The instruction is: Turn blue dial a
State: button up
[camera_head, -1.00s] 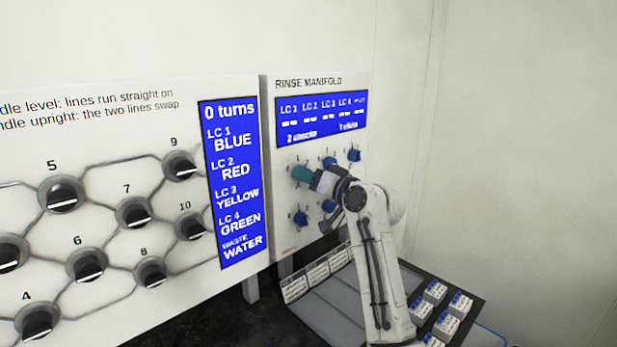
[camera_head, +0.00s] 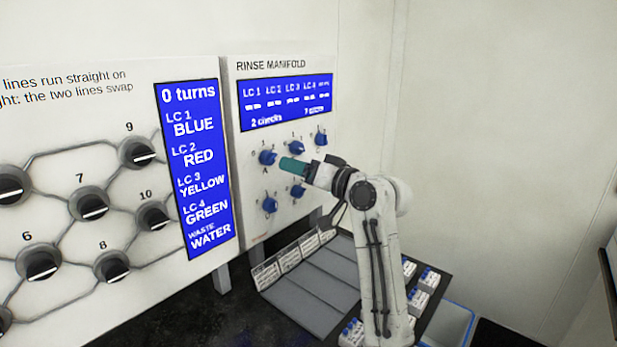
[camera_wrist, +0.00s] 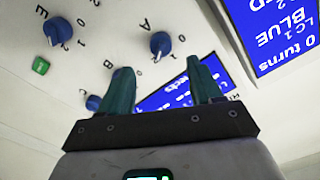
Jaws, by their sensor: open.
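Blue dial A (camera_head: 267,158) is at the upper left of the dial group on the white rinse manifold panel, with the letter A below it. In the wrist view dial A (camera_wrist: 160,42) lies ahead of the fingers, a little above the gap between their tips. My gripper (camera_head: 286,163) has teal fingers just to the right of dial A in the head view. In the wrist view my gripper (camera_wrist: 160,70) is open with nothing between the fingers. I cannot tell exactly which number the dial points to.
Other blue dials surround it: upper middle (camera_head: 296,147), upper right (camera_head: 320,138), lower left (camera_head: 269,204) and lower right (camera_head: 298,190). A blue display (camera_head: 286,102) is above. A dark-handled valve board (camera_head: 75,150) stands left. A grey tray (camera_head: 310,300) lies below.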

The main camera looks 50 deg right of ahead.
jog(key=shift+s, duration=1.4)
